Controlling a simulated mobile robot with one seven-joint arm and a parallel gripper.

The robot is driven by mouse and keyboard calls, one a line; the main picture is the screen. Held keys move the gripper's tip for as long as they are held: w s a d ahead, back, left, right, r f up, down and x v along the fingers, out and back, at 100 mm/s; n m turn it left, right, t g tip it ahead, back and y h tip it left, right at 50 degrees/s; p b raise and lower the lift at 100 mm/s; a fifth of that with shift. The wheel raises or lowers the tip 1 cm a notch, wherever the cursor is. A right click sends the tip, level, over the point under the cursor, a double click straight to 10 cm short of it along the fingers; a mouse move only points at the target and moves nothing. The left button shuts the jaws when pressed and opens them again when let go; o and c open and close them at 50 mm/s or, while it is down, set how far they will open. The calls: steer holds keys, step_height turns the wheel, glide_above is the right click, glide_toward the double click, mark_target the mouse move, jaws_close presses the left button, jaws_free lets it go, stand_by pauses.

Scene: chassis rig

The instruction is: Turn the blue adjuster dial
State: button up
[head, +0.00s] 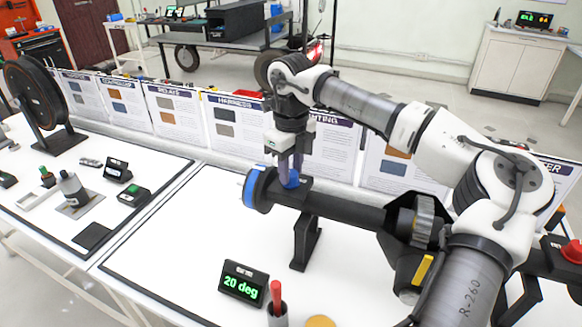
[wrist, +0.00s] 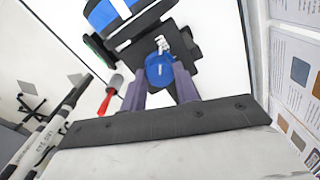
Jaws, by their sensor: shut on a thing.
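The blue adjuster dial (head: 292,182) is a small round knob on top of a black tube assembly (head: 340,208), near its left end. In the wrist view the dial (wrist: 159,71) shows a pale line on its face. My gripper (head: 289,172) reaches down from above, and its two purple fingers are closed on the sides of the dial. In the wrist view the fingers (wrist: 160,88) flank the dial left and right. The fingers partly hide it in the head view. A small display (head: 243,282) in front reads "20 deg" in green.
A larger blue ring (head: 255,188) caps the tube's left end. A black stand (head: 306,243) holds the tube above the white table. A red-handled tool (head: 276,292) stands in a holder at the front. Information panels (head: 236,127) line the back.

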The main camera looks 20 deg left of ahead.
mark_target(291, 174)
steer(key=shift+r, duration=0.1)
steer(key=o, duration=1)
step_height(291, 174, up, 14)
steer(key=shift+f+b, duration=0.1)
steer(key=shift+b, duration=0.7)
steer(key=shift+s+f, duration=0.1)
